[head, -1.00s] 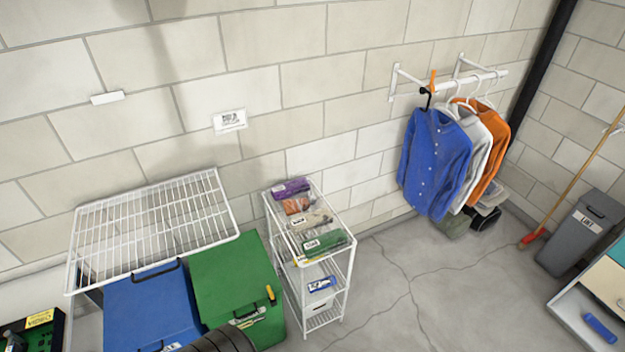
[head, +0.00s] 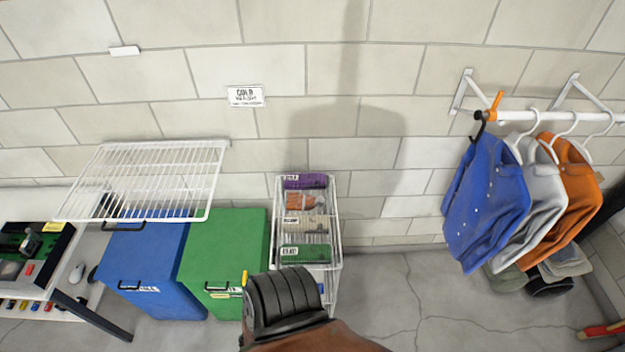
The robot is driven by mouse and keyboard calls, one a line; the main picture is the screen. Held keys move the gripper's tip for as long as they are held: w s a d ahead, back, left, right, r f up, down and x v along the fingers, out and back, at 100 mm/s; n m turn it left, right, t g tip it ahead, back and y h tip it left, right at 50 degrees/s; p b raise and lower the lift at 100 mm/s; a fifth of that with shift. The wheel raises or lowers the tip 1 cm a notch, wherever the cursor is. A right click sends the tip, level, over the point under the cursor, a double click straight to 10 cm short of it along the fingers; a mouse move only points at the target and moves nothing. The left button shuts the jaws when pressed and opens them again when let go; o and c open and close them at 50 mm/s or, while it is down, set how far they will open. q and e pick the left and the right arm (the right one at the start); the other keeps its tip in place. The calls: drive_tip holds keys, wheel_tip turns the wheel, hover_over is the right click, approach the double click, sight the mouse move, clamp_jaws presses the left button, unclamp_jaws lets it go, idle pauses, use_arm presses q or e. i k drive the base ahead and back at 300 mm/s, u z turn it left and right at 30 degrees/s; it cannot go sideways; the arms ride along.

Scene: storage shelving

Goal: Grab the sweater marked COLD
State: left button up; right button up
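No garment with a readable COLD mark shows. A blue button-front shirt (head: 486,200), a grey garment (head: 541,200) and an orange garment (head: 575,180) hang on hangers from the white wall rail at right. A purple folded item (head: 305,182) with a white label too small to read lies at the back of the white wire cart's top. A dark ribbed part of my arm shows at the bottom centre, in front of the cart and green bin. Neither gripper's fingers are in view.
The white wire cart (head: 337,240) holds several labelled items. Blue (head: 150,260) and green (head: 225,250) bins stand left of it, under a wire shelf (head: 150,175). Folded items and dark footwear sit below the rail (head: 550,116). Open cracked floor (head: 410,290) lies between cart and garments.

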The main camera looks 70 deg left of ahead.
sight(318, 181)
drive_tip(key=u, duration=3.4)
